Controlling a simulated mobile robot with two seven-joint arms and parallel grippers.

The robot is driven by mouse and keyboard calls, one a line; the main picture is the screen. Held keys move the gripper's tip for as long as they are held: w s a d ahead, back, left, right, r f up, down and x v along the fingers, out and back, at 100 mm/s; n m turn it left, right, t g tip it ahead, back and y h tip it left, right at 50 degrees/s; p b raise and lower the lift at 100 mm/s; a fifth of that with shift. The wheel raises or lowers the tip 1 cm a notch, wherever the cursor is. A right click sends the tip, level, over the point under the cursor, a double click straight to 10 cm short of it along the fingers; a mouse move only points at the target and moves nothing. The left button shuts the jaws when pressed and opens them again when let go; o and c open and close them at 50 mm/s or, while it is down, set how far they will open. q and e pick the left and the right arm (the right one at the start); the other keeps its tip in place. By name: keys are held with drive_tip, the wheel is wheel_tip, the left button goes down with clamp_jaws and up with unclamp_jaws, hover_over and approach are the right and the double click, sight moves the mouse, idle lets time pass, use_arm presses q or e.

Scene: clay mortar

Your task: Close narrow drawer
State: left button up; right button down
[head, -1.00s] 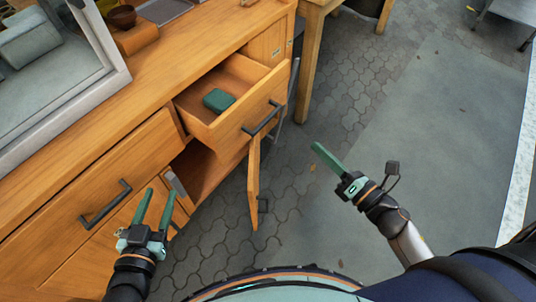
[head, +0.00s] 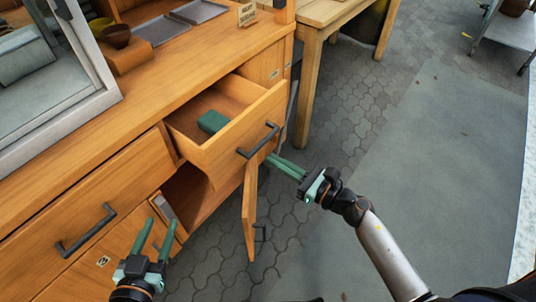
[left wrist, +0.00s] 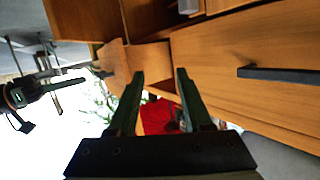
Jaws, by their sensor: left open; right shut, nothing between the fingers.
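The narrow drawer (head: 245,140) is pulled out of the wooden cabinet, with a dark bar handle (head: 258,141) on its front and a green block (head: 212,121) inside. My right gripper (head: 282,166) is shut and empty, with its fingertips just below and right of the drawer handle. I cannot tell whether they touch the drawer front. My left gripper (head: 154,238) is open and empty, low in front of the cabinet. In the left wrist view its two fingers (left wrist: 158,95) are spread apart.
Below the drawer a cabinet door (head: 250,212) stands open. A wide drawer with a dark handle (head: 86,231) is at left, shut. Bowls (head: 115,34) and trays (head: 200,11) are on the top. A wooden table (head: 315,40) stands behind.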

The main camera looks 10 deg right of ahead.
sight(245, 143)
use_arm(q)
drive_tip(key=shift+s+f, duration=0.1)
drive_tip(key=shift+f, duration=0.25)
use_arm(e)
drive_tip(key=shift+x, duration=1.45)
drive_tip(key=b+x, duration=0.2)
drive_tip(key=x, duration=0.7)
drive_tip(key=shift+w+a+f, duration=0.1)
drive_tip(key=shift+w+a, duration=0.05)
drive_tip(key=x, duration=0.2)
drive_tip(key=b+x, duration=0.1)
drive_tip(key=x, duration=0.1)
drive_tip(key=shift+r+b, duration=0.25)
drive_tip(key=shift+b, duration=0.05)
use_arm(q)
wheel_tip(245, 143, up, 20)
drive_tip(key=s+d+m+t+h, duration=0.1)
drive_tip(key=m+t+h, duration=0.3)
drive_tip(key=t, duration=0.3)
drive_tip(key=shift+s+d+f+m+h, duration=0.2)
drive_tip(key=shift+d+m+h, duration=0.1)
drive_tip(key=shift+h, duration=0.4)
use_arm(e)
drive_tip(key=shift+r, duration=0.15)
use_arm(q)
drive_tip(key=shift+a, duration=0.1)
